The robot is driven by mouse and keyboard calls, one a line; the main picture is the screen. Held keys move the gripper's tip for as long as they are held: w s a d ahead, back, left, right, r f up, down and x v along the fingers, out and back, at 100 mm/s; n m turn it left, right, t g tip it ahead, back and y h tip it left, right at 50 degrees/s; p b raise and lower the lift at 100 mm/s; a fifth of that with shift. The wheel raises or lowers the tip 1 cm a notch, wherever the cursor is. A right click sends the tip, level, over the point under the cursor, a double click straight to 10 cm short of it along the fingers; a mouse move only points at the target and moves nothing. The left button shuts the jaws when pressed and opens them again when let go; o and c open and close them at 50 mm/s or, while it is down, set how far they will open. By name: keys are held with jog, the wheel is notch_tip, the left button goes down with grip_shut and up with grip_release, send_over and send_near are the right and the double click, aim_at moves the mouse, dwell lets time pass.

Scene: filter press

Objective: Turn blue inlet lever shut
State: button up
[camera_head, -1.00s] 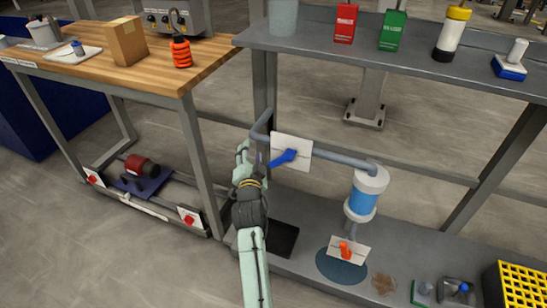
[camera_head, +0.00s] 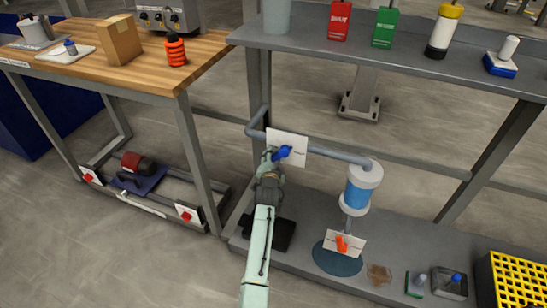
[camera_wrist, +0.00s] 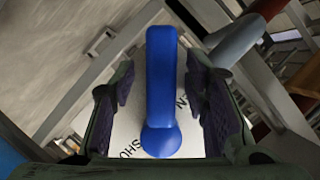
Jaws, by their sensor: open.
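The blue inlet lever (camera_head: 283,153) sits on a white plate (camera_head: 298,143) on the upper grey pipe. In the wrist view the lever (camera_wrist: 161,85) runs up the middle of the picture, with its round hub low on the white plate (camera_wrist: 129,124). Letters reading "SHU" and "EN" show partly on the plate beside it. My gripper (camera_head: 272,161) is at the lever. In the wrist view my gripper (camera_wrist: 160,98) is open, with one dark finger on each side of the lever and a visible gap on both sides. In the head view my gripper hides part of the lever.
A blue-banded cylinder (camera_head: 359,191) hangs on the pipe to the right. Below it an orange lever (camera_head: 341,244) sits on another white plate. The grey upper shelf (camera_head: 400,62) overhangs behind. A wooden bench (camera_head: 150,72) stands left, and a yellow crate (camera_head: 515,278) lower right.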

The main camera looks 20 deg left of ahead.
jog(key=shift+w+a, duration=0.1)
jog(key=shift+w, duration=0.3)
grip_shut()
dwell(0.4)
